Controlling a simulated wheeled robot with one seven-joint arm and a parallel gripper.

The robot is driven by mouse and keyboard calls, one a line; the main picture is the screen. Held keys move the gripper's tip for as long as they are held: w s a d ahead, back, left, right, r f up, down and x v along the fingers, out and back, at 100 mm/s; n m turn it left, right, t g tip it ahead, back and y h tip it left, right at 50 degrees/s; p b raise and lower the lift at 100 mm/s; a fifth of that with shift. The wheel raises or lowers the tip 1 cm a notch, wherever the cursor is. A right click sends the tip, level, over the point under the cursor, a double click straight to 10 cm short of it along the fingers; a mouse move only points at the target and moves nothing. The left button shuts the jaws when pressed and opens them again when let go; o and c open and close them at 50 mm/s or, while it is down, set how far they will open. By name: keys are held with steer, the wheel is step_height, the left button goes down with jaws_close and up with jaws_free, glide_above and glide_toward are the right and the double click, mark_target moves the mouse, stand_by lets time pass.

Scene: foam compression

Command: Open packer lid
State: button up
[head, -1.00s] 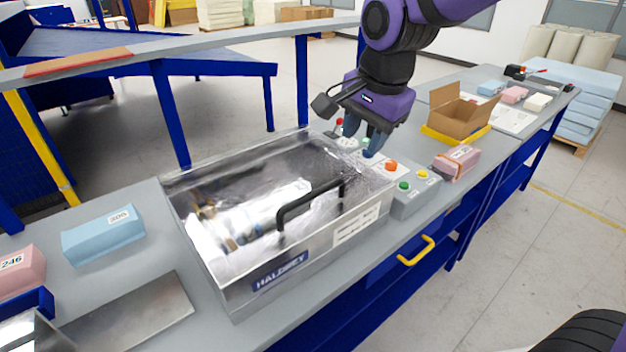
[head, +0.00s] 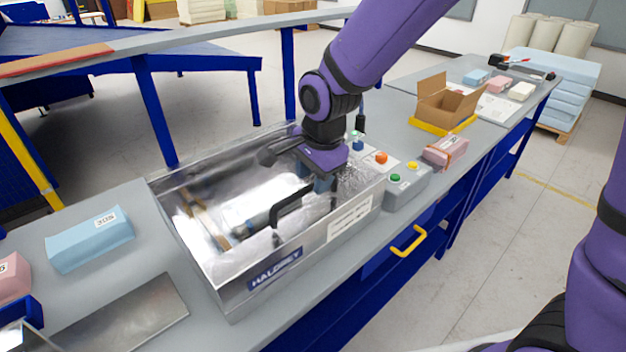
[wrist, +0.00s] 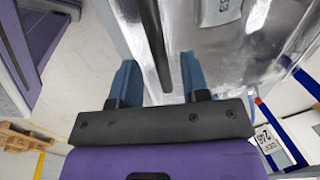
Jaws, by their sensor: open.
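The packer is a shiny metal box on the bench with a reflective lid (head: 255,200) and a front wall (head: 310,250) lettered with a brand name. The lid looks shut, though reflections make this hard to judge. A black bar handle (head: 290,205) runs along the lid's front side. My gripper (head: 325,183) is over the lid near the handle's right end, pointing down. In the wrist view my gripper (wrist: 158,78) has its two blue fingers apart, with the dark handle (wrist: 153,40) running between them. I cannot tell whether either finger touches it.
A button box (head: 405,185) stands right of the packer, with a strapped pink block (head: 445,152) and an open carton (head: 445,105) beyond. A blue foam block (head: 90,240) and a metal plate (head: 125,315) lie left. A yellow drawer handle (head: 408,243) sticks out in front.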

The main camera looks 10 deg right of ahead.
steer(key=shift+w+a+f, duration=0.1)
steer(key=shift+f, duration=0.65)
